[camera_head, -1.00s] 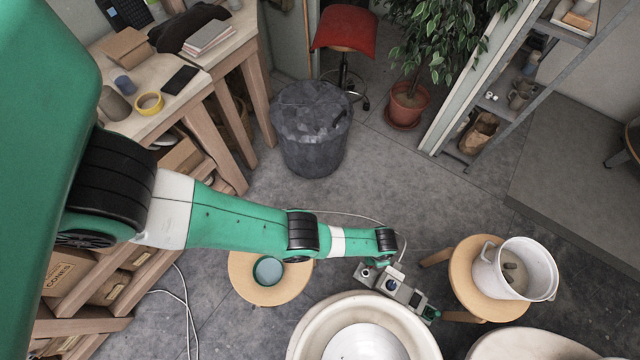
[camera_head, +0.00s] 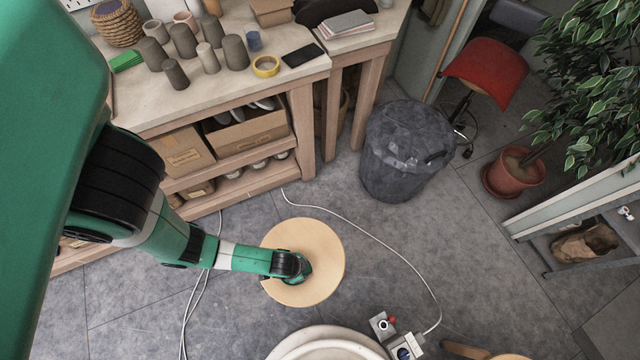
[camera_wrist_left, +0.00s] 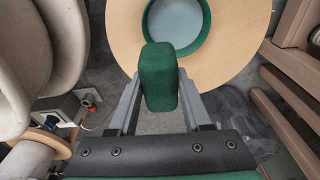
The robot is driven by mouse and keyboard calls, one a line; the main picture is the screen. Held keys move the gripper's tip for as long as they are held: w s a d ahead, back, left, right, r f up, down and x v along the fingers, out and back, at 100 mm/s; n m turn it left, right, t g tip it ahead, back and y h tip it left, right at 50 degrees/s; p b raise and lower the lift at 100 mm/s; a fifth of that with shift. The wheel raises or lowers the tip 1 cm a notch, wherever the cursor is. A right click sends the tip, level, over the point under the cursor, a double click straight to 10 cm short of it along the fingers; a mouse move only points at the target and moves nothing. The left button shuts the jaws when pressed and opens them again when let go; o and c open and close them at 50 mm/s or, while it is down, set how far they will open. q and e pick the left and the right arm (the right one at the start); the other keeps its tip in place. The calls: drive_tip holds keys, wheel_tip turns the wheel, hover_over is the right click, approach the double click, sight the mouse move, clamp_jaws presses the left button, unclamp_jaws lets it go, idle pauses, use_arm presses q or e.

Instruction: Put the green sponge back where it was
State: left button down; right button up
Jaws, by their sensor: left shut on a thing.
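My left gripper (camera_wrist_left: 157,88) is shut on a dark green sponge (camera_wrist_left: 159,72), which shows upright between the fingers in the left wrist view. Beyond the sponge is a round wooden stool (camera_wrist_left: 240,25), and on it stands a round green-rimmed dish (camera_wrist_left: 206,24) with pale contents. The sponge's far end overlaps the near rim of the dish in the picture; I cannot tell if they touch. In the head view, my left wrist is over the stool (camera_head: 325,245) and hides the gripper, sponge and dish. My right gripper is not in view.
A cream wheel basin (camera_head: 310,345) with a grey control box (camera_head: 383,325) stands at the front, right of the stool. A workbench (camera_head: 150,110) with grey pots and a bright green item (camera_head: 126,60) is behind. A dark bin (camera_head: 400,150) and cables lie around clear floor.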

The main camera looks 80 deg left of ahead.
use_arm(q)
drive_tip(key=s, duration=0.2)
drive_tip(key=shift+s+a+r, duration=0.25)
drive_tip(key=shift+s+a, duration=0.05)
drive_tip(key=shift+s, duration=0.05)
drive_tip(key=w+a+f+b, duration=0.2)
drive_tip(key=w+f, duration=0.1)
drive_tip(key=w+a+f+b, duration=0.6)
drive_tip(key=w, duration=0.1)
drive_tip(key=shift+w+f, duration=0.1)
drive_tip(key=shift+f, duration=0.05)
drive_tip(key=shift+w+a, duration=0.1)
drive_tip(key=shift+w, duration=0.05)
drive_tip(key=f+b, duration=0.3)
drive_tip(key=f, duration=0.1)
drive_tip(key=shift+w+a, duration=0.2)
drive_tip(key=shift+w, duration=0.05)
drive_tip(key=shift+r, duration=0.15)
drive_tip(key=shift+c, duration=1.7)
unclamp_jaws()
